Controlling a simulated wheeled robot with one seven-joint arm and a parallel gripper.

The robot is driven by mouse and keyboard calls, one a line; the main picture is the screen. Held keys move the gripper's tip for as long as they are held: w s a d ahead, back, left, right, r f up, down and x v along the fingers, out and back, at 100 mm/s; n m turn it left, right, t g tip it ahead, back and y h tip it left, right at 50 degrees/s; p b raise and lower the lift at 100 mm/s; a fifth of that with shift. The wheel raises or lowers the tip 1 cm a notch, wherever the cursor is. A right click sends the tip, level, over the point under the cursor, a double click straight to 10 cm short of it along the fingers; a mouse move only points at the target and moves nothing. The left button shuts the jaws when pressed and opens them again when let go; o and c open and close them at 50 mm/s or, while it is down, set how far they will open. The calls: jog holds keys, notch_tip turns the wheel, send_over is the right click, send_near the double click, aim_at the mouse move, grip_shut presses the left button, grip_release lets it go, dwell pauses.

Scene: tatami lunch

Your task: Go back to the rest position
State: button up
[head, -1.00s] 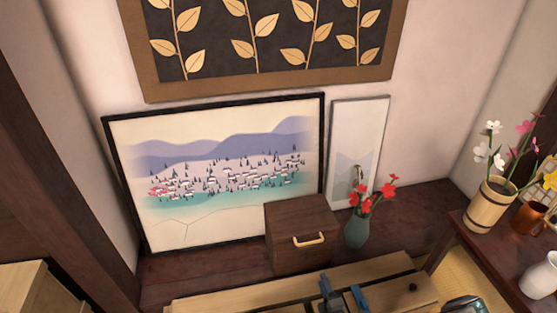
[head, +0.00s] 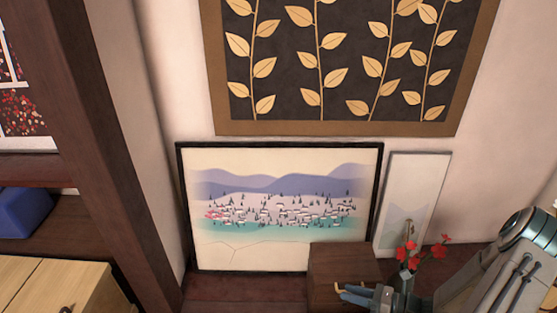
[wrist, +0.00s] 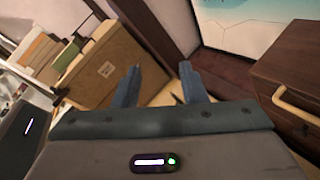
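My gripper (head: 354,292) is at the lower right of the head view, in front of the dark wooden box. In the wrist view my gripper (wrist: 158,85) shows two blue-grey fingers standing apart with nothing between them. My grey arm reaches in from the right edge of the head view.
A dark wooden box (head: 345,262) with a pale handle stands close by, before a framed landscape picture (head: 285,210). Red flowers (head: 408,252) stand right of it, partly behind my arm. A dark post (head: 85,130) and a light wooden cabinet (head: 60,284) are at left.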

jog(key=s+a+r+n+g+h+p, duration=0.1)
jog(key=s+r+n+h+p, duration=0.3)
jog(key=r+n, duration=0.5)
jog(key=s+a+r+n+g+h+p, duration=0.1)
jog(key=s+a+r+n+h+p, duration=0.2)
jog(key=r+n, duration=0.7)
jog(key=s+a+r+n+g+h+p, duration=0.1)
jog(key=s+r+n+h+p, duration=0.4)
jog(key=r, duration=1.8)
jog(key=n+g+h+p, duration=0.1)
jog(key=n+h+p, duration=0.1)
jog(key=n, duration=0.3)
jog(key=shift+s+a+r+h, duration=0.2)
jog(key=shift+a+r+h, duration=0.1)
jog(key=shift+a+r, duration=0.1)
jog(key=shift+c, duration=0.2)
